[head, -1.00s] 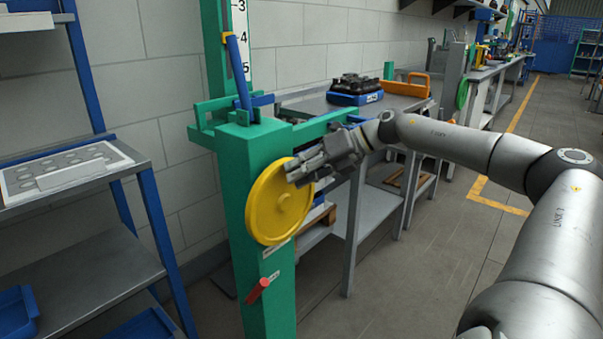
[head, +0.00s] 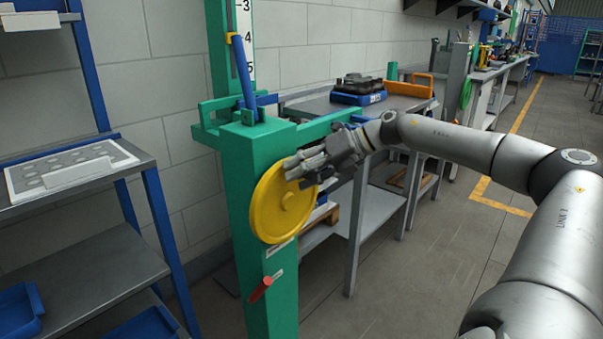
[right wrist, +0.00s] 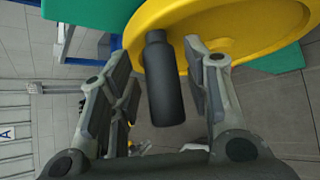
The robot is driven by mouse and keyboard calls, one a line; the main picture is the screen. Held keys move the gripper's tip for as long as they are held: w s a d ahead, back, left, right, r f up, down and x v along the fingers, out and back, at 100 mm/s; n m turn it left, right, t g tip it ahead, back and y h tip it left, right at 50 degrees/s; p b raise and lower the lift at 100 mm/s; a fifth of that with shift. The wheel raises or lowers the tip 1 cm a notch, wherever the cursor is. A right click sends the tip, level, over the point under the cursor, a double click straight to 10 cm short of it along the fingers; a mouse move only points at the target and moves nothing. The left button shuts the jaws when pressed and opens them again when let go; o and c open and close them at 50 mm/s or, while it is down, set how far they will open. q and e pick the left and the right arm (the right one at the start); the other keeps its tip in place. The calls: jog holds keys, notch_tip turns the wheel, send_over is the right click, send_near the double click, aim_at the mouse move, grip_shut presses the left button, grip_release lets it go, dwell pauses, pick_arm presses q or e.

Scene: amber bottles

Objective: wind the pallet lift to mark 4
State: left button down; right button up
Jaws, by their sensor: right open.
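The green pallet lift (head: 250,215) stands in the middle of the head view. A yellow handwheel (head: 283,203) is on its front face. A black handle (right wrist: 163,85) stands out from the wheel in the right wrist view. My right gripper (head: 300,168) is at the wheel's upper right edge. Its fingers (right wrist: 160,95) are open, one on each side of the handle, with gaps visible. The scale (head: 245,45) shows 3, 4 and 5; a yellow pointer (head: 232,37) looks about level with 4. My left gripper is out of view.
A red-handled lever (head: 261,289) sits below the wheel. A grey bench (head: 310,106) behind carries a blue device (head: 357,97) and an orange-handled item (head: 410,88). A blue-framed shelf (head: 100,180) stands on the left. Floor at the lower middle is clear.

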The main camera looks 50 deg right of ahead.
jog(key=shift+s+d, duration=0.1)
jog(key=shift+d, duration=0.05)
jog(key=shift+s+d+r, duration=0.15)
jog(key=shift+r, duration=0.1)
jog(key=v, duration=1.1)
jog(key=shift+s, duration=0.1)
